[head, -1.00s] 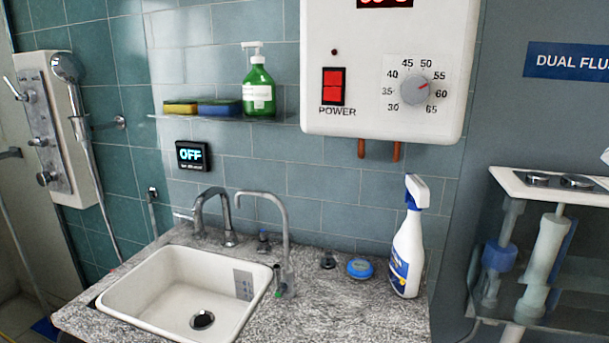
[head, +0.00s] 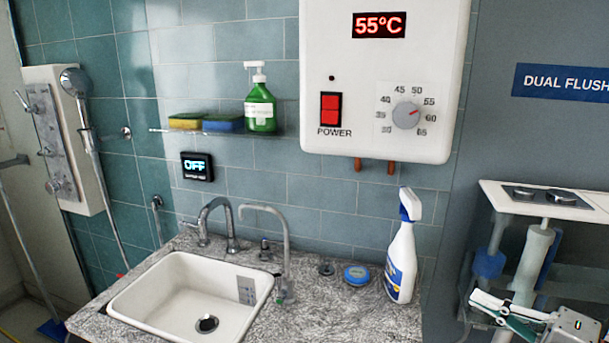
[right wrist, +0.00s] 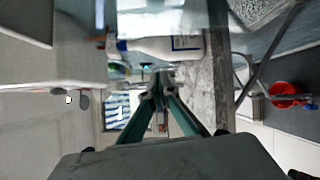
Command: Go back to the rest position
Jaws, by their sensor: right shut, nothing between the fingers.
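My right gripper (head: 474,298) is at the lower right of the head view, its fingers pointing left. It is in front of the open cistern model and right of the white spray bottle (head: 402,262), apart from the bottle. In the right wrist view its slim green-sided fingers (right wrist: 158,82) meet at the tips with nothing between them. The spray bottle also shows in the wrist view (right wrist: 160,47), lying sideways in that picture. My left gripper is not in view.
A granite counter (head: 345,312) holds a white sink (head: 150,310), taps and a blue round tin (head: 356,275). A water heater (head: 340,60) reading 55°C hangs above. The cistern model (head: 545,200) stands close to my right gripper. A red object (right wrist: 285,92) shows in the wrist view.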

